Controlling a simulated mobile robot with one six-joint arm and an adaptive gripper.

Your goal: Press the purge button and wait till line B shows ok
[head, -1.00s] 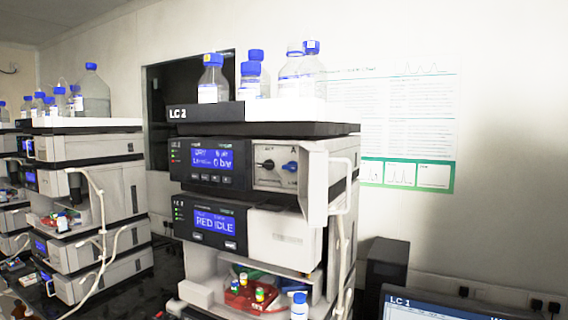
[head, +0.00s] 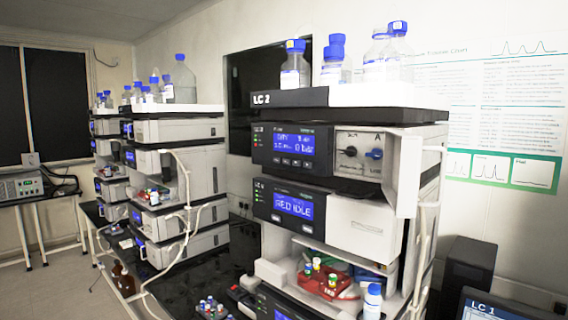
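An instrument stack labelled LC 2 (head: 290,99) stands right of centre in the head view. Its upper module has a blue display (head: 294,143) with small text and a row of small buttons (head: 292,162) below it. Beside these is a panel with a black knob and a blue knob (head: 374,154). The lower module has a blue display (head: 293,206) that seems to read "RED IDLE", with small buttons under it. I cannot tell which button is the purge button, and no line B status is legible. My gripper is not in view.
Blue-capped bottles (head: 334,62) stand on top of LC 2. An open bay holds a red tray (head: 328,282) with vials. Other stacks (head: 180,185) stand to the left on a dark bench. A monitor (head: 490,306) is at the lower right. Floor shows at the lower left.

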